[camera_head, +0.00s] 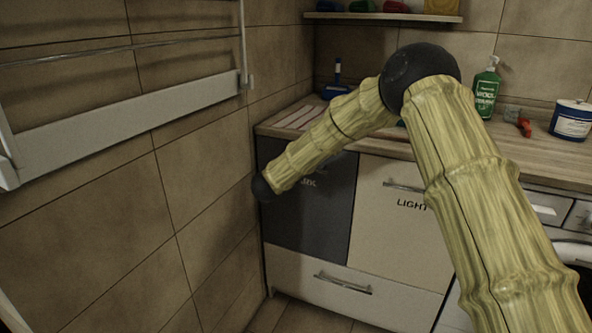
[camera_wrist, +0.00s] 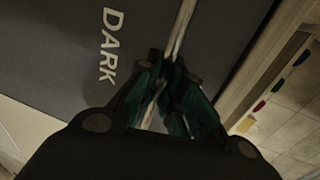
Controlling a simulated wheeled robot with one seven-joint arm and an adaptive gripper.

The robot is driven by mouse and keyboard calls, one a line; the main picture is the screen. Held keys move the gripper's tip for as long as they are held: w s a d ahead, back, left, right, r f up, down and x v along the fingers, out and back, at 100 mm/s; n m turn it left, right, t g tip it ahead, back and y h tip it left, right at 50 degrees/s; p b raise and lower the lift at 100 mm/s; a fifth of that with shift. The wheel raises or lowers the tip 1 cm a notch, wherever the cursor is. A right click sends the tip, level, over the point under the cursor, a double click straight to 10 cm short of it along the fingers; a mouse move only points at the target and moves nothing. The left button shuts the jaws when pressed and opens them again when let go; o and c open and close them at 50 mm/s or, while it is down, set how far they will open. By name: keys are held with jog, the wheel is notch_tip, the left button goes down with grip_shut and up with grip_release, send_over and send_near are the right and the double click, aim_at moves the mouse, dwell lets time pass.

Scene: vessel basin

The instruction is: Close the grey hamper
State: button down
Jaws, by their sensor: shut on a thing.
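The grey hamper (camera_head: 312,225) is the dark front under the left end of the counter, lettered DARK. In the head view it looks about in line with the light front beside it; I cannot tell whether a small gap stays open at its top. In the wrist view the dark front (camera_wrist: 60,45) fills the upper left, with its metal handle bar (camera_wrist: 184,28) running down to the fingers. My gripper (camera_wrist: 165,70) is shut on this handle. In the head view my forearm hides the gripper and much of the handle.
A light hamper (camera_head: 392,235) lettered LIGHT stands to the right, with a drawer (camera_head: 345,283) below. The worktop (camera_head: 300,110) carries a green bottle (camera_head: 486,88) and a blue-and-white tub (camera_head: 571,120). A tiled wall and white rack (camera_head: 130,115) bound the left.

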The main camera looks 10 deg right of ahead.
jog(key=shift+w+d+r, duration=0.15)
jog(key=shift+d+r, duration=0.05)
jog(key=shift+r, duration=0.05)
jog(key=c, duration=1.5)
grip_release()
jog(key=shift+w+f, duration=0.1)
jog(key=shift+f, duration=0.1)
jog(key=shift+a, duration=0.1)
jog(key=v, duration=1.2)
